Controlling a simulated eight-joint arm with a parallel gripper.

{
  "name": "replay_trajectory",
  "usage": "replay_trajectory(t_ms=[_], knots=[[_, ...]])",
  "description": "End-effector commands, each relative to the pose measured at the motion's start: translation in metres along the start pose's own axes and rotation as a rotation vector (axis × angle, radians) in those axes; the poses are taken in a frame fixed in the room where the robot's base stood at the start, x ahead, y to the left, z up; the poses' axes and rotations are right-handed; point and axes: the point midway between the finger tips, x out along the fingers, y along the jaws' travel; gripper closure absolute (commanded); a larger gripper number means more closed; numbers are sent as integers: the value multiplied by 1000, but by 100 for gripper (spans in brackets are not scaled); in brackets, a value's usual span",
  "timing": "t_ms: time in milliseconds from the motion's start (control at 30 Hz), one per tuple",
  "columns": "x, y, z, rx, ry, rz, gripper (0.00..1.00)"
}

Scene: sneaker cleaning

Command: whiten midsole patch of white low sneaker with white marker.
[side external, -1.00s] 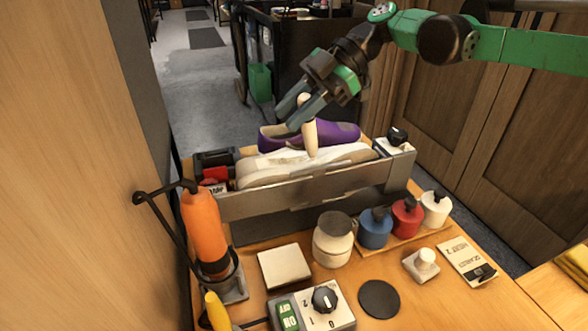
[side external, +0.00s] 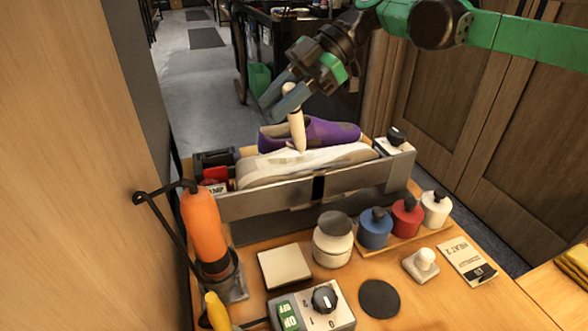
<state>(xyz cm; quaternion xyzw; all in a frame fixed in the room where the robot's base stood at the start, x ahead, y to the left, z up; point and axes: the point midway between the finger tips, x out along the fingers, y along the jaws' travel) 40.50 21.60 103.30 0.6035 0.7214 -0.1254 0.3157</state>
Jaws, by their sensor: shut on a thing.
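The white low sneaker (side external: 270,168) lies lengthwise in a grey holder (side external: 350,180) on the bench. Its pale sole edge faces the camera, and the holder's front rail hides its lower part. My gripper (side external: 277,107) is above the sneaker, shut on a cream-coloured, pen-like marker (side external: 297,132). The marker points down, slightly tilted, with its tip at the sneaker's upper outline. I cannot tell whether the tip touches it. No distinct midsole patch can be made out.
A purple shoe (side external: 325,131) lies behind the sneaker. A cream jar (side external: 333,242) and blue (side external: 375,230), red (side external: 406,217) and white (side external: 436,208) bottles stand in front of the holder. A control box (side external: 318,306) sits at the front.

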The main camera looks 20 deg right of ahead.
Motion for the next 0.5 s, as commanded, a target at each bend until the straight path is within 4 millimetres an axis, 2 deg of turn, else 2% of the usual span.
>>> replay_trajectory(t_ms=[267, 500], knots=[[-1, 0, 1, 0, 0, 0, 100], [-12, -5, 12, 2, 0, 2, 100]])
